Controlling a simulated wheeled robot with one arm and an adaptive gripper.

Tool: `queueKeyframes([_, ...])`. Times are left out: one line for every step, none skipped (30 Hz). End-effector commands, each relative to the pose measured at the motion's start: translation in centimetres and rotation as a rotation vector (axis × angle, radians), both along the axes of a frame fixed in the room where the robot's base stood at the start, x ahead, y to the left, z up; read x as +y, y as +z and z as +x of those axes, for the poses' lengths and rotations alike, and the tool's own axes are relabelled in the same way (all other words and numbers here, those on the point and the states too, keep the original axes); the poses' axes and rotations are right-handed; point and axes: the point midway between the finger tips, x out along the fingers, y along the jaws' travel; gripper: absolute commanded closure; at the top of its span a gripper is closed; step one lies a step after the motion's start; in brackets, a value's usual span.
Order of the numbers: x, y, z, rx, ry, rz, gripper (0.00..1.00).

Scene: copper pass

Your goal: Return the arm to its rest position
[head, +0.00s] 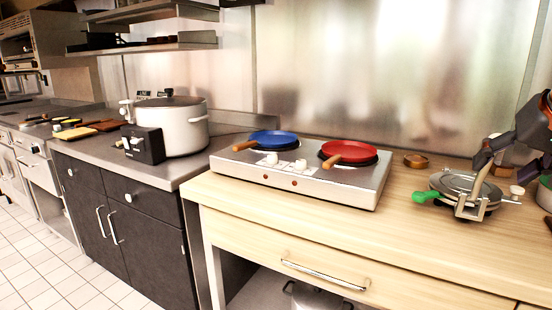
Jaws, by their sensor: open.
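My gripper (512,160) shows at the right edge of the head view, dark with orange parts behind it. It is open, and I see nothing held between its fingers. It is above the wooden counter, over the right side of a round silver appliance (462,184) with a green handle (425,196). I cannot tell whether a finger touches the appliance. Part of my arm is cut off by the picture's right edge.
A two-burner hob (300,185) bears a blue pan (272,138) and a red pan (350,150). A small brown bowl (415,161) lies between hob and appliance. A large pot (183,130) and a black box (143,145) stand left. The wooden counter's front strip (420,240) is clear.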

Motion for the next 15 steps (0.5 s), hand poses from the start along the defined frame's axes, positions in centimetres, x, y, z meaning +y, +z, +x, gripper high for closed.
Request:
queueKeyframes([1.3, -1.6, 0.2, 0.036, 0.027, 0.001, 0.37])
queueKeyframes([2.0, -2.7, 0.3, 0.06, 0.043, 0.002, 0.37])
queueKeyframes([3.1, -4.3, 0.4, 0.094, 0.065, 0.003, 0.37])
queueKeyframes([3.8, -5.3, 0.4, 0.117, 0.081, 0.002, 0.37])
queueKeyframes([4.6, -6.5, 0.3, 0.141, 0.097, 0.004, 0.37])
queueKeyframes([5.5, -8.0, 0.2, 0.175, 0.118, 0.005, 0.37])
queueKeyframes([6.2, -9.1, 0.0, 0.196, 0.132, 0.004, 0.37])
queueKeyframes([6.9, -10.2, -0.1, 0.22, 0.147, 0.005, 0.37])
queueKeyframes([7.8, -11.7, -0.4, 0.253, 0.166, 0.004, 0.37])
queueKeyframes([8.5, -12.8, -0.7, 0.275, 0.18, 0.004, 0.37])
queueKeyframes([9.1, -13.9, -1.0, 0.3, 0.192, 0.003, 0.37])
queueKeyframes([9.9, -15.5, -1.6, 0.336, 0.21, 0.002, 0.37])
queueKeyframes([10.5, -16.5, -2.0, 0.359, 0.223, 0.001, 0.37])
queueKeyframes([11.1, -17.7, -2.5, 0.384, 0.236, 0.001, 0.37])
queueKeyframes([11.8, -19.2, -3.2, 0.419, 0.252, 0.001, 0.37])
